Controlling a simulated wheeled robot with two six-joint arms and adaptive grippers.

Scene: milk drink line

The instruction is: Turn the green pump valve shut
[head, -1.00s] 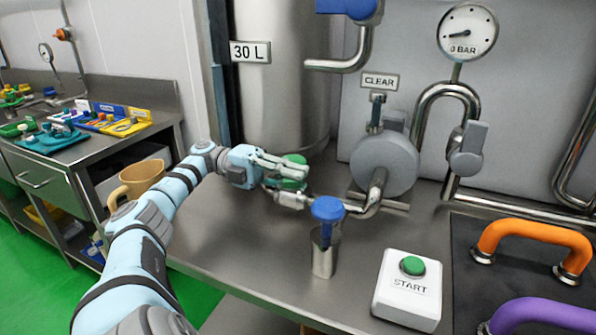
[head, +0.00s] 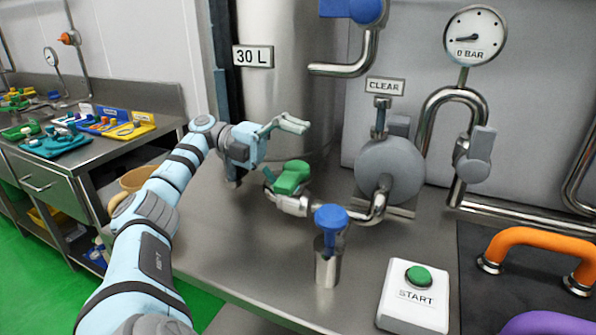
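The green pump valve (head: 291,177) sits on a steel pipe fitting on the counter, left of the round grey pump (head: 390,170). Its handle now shows in full. My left gripper (head: 277,152) is just behind and left of the valve, with its fingers spread apart. One finger reaches out above the valve and the other is low at its left. Nothing is held between them. Whether the lower finger touches the valve I cannot tell. My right gripper is not in view.
A blue-handled valve (head: 331,217) stands in front on a steel stub. A white START box (head: 414,295) with a green button is at the front right. An orange handle (head: 540,243) lies further right. The gauge (head: 475,36) reads 0 BAR. The counter's front left is clear.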

